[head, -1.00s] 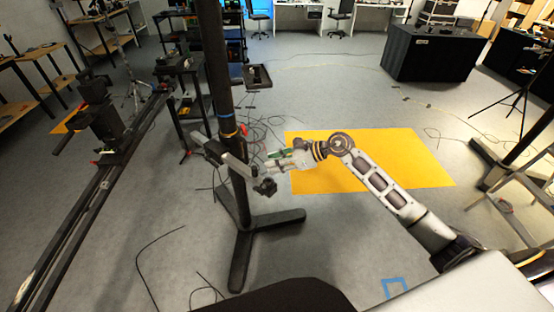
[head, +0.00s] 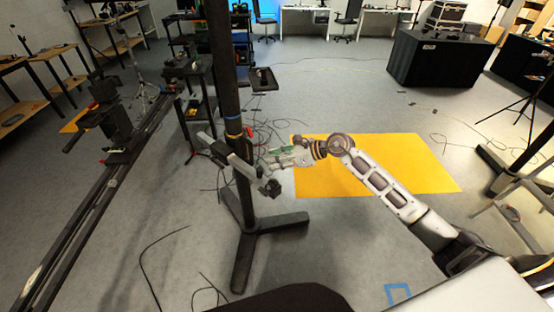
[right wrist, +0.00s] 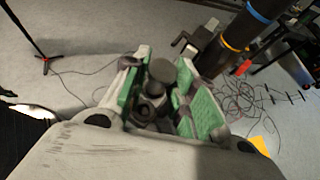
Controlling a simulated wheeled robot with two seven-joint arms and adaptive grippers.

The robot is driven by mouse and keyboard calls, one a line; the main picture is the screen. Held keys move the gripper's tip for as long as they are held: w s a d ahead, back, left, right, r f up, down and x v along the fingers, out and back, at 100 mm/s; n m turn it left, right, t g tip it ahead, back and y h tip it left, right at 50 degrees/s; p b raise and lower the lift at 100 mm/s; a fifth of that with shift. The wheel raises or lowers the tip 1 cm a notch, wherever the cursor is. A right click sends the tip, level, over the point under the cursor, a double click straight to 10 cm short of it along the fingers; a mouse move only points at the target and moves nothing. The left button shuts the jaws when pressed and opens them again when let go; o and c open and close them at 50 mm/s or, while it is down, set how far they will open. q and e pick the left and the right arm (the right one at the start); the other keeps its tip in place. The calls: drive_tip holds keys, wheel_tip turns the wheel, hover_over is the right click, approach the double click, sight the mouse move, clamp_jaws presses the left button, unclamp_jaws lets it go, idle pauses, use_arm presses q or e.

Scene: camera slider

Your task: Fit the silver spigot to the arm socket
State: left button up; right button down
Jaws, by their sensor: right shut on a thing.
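My right gripper (head: 276,159) reaches in from the right beside the black stand (head: 238,205). The stand carries a short grey-and-black arm (head: 238,166) ending in a dark head (head: 269,187), just below the fingers. In the right wrist view, the green-padded fingers of my gripper (right wrist: 163,88) stand on either side of a dark grey round-topped stud (right wrist: 162,71), which I take for the spigot, in shadow. A dark ring-shaped part (right wrist: 148,108) shows below it. I cannot tell whether the stud sits in the socket. My left gripper is not in view.
A long black slider rail (head: 85,215) with a camera carriage (head: 108,118) runs along the left. A yellow mat (head: 420,165) lies behind my right arm. Loose cables (head: 262,135) lie around the stand. Open grey floor lies right of the stand's foot.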

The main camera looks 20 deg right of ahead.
sight(277, 183)
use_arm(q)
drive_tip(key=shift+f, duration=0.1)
use_arm(e)
drive_tip(key=shift+f+b, duration=1.75)
drive_tip(key=shift+f, duration=0.4)
drive_tip(key=shift+f+b, duration=0.6)
drive_tip(key=shift+b, duration=0.1)
drive_tip(key=shift+f, duration=0.2)
use_arm(q)
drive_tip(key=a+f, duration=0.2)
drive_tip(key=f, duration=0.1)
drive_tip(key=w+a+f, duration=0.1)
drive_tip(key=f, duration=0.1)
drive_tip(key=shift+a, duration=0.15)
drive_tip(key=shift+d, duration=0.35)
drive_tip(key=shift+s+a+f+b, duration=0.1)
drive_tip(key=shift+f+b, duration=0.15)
drive_tip(key=shift+b, duration=0.2)
